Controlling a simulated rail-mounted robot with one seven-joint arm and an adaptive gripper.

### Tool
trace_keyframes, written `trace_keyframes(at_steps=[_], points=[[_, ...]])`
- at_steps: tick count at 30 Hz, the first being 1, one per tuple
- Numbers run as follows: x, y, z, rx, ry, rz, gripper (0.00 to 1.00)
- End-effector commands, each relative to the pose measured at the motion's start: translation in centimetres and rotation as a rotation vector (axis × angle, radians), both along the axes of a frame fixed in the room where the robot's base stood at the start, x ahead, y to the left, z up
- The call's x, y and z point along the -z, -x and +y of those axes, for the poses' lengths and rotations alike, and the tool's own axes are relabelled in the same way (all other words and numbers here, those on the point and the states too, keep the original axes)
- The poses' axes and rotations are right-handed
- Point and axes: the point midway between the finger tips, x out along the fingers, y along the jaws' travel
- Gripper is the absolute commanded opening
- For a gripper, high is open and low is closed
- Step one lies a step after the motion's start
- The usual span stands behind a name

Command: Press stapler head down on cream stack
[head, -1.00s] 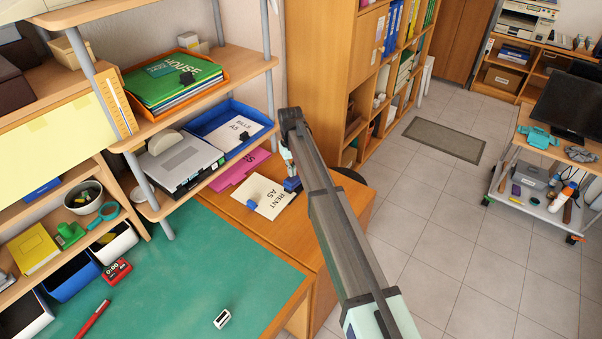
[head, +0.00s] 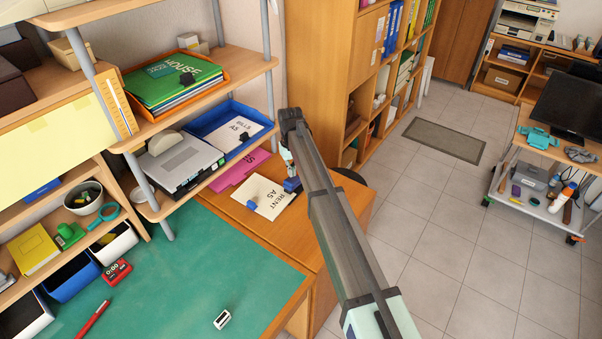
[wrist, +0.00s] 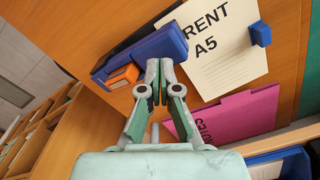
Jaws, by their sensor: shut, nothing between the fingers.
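The cream stack (wrist: 220,45), marked RENT A5, lies on the wooden surface; it also shows in the head view (head: 270,197). The blue stapler (wrist: 172,42) lies across one edge of the stack, and an orange block (wrist: 122,77) shows beside its outer end. In the head view the stapler (head: 292,185) is partly behind my arm. My gripper (wrist: 158,66) is shut and empty, its fingertips over the stapler's side edge in the wrist view. I cannot tell whether they touch it. In the head view my gripper (head: 289,168) is just above the stapler, mostly hidden.
A small blue block (wrist: 260,33) sits on the stack's other side. The pink NOTES folder (wrist: 235,115) lies beside the stack. A blue tray (head: 262,122) with BILLS papers stands on the shelf, near a shelf post (head: 271,90). The green desk (head: 200,270) is mostly clear.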

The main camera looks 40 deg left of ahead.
Motion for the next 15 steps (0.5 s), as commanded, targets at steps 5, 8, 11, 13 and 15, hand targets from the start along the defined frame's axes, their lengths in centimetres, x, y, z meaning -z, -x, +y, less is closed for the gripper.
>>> trace_keyframes(at_steps=[5, 8, 11, 13, 15], points=[[0.0, 0.0, 0.0, 0.0, 0.0, 0.0, 0.0], [0.02, 0.0, 0.0, 0.0, 0.0, 0.0, 0.0], [0.15, 0.0, 0.0, 0.0, 0.0, 0.0, 0.0], [0.29, 0.0, 0.0, 0.0, 0.0, 0.0, 0.0], [0.48, 0.0, 0.0, 0.0, 0.0, 0.0, 0.0]])
